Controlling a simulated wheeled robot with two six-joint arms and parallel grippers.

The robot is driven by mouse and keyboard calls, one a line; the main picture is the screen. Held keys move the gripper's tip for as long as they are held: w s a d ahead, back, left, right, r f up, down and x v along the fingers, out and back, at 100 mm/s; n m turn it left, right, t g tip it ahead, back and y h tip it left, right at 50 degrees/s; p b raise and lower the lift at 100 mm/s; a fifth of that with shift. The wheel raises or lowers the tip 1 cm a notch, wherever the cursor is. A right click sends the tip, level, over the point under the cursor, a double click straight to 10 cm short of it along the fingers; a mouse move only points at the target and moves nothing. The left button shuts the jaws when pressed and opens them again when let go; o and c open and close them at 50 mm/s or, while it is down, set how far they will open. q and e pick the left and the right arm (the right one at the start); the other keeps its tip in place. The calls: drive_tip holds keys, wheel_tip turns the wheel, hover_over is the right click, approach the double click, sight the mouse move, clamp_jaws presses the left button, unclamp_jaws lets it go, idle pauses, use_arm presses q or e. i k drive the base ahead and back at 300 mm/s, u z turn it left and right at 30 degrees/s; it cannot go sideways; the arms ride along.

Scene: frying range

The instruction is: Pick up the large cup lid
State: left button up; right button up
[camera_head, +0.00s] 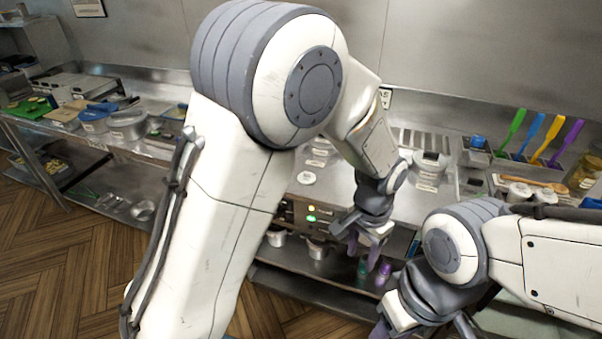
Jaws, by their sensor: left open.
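A small round white disc (306,178), which looks like a lid, lies flat on the steel counter, left of my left gripper. I cannot tell whether it is the large cup lid. Round pale-topped containers (430,165) stand on the counter farther right. My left gripper (364,250) is open and empty, pointing down at the counter's front edge, apart from the disc. My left arm hides much of the middle of the counter. My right gripper (424,330) is at the bottom edge, partly cut off, and its jaws do not show clearly.
Green, blue, yellow and purple handled utensils (540,140) stand in a holder at the back right. A lower shelf holds metal pots (318,250) and a purple bottle (383,274). A left counter carries a blue-lidded container (95,122).

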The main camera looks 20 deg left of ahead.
sight(306, 178)
drive_tip(key=u, duration=0.35)
drive_tip(key=i, duration=1.25)
drive_tip(key=u, duration=0.15)
